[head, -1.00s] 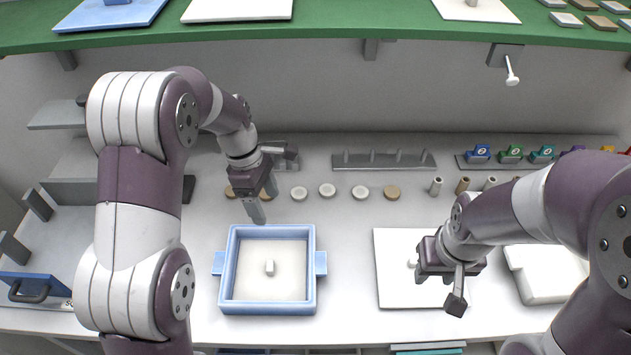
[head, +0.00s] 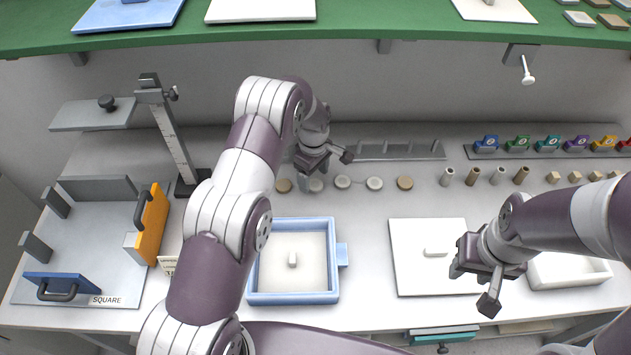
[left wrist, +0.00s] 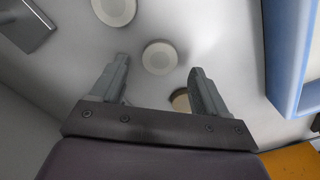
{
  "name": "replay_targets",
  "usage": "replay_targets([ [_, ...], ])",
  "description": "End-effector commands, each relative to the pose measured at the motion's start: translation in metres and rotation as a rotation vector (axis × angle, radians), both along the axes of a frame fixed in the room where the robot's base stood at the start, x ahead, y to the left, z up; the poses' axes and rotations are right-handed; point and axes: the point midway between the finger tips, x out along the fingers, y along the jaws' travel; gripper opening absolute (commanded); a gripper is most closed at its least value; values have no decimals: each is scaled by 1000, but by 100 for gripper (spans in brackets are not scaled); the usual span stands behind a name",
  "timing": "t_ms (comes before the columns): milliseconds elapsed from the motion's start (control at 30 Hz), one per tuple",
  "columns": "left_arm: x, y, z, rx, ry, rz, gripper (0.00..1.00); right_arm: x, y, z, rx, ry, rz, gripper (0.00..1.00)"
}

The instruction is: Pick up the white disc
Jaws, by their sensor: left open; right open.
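A row of small round discs lies along the back of the bench. The white disc (head: 316,185) at its left is partly covered by my left gripper (head: 322,168). In the left wrist view this white disc (left wrist: 160,57) lies between the fingertips of my open left gripper (left wrist: 160,72), with nothing held. Two more white discs (head: 343,181) (head: 374,184) lie to its right. A tan disc (head: 284,186) lies to its left, partly hidden by a finger in the wrist view (left wrist: 181,100). My right gripper (head: 473,286) is open and empty near the white board's right edge.
A blue-rimmed tray (head: 335,284) stands in front of the discs. A grey pegged rack (head: 390,152) stands behind them. A grey post stand (head: 172,135) and an orange handled block (head: 152,225) are at left. A white board (head: 410,275) lies right of the tray.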

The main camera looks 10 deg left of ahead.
Motion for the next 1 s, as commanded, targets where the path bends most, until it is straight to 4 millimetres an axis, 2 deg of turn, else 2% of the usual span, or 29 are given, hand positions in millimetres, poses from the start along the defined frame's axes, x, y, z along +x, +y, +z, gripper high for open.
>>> replay_targets([
  [33,0,0,-6,1,2,1,75,0,0,6,0,0,0,43],
  [133,0,0,-17,1,1,1,75,0,0,8,0,0,0,43],
  [333,0,0,-20,1,-2,1,75,0,0,6,0,0,0,43],
  [367,0,0,-20,1,-1,1,72,0,0,6,0,0,0,43],
  [533,0,0,-20,1,-1,1,16,0,0,6,0,0,0,43],
  [867,1,0,-18,1,-3,1,15,0,0,5,0,0,0,43],
  [1000,2,0,-5,0,-5,1,15,0,0,-2,0,0,0,43],
])
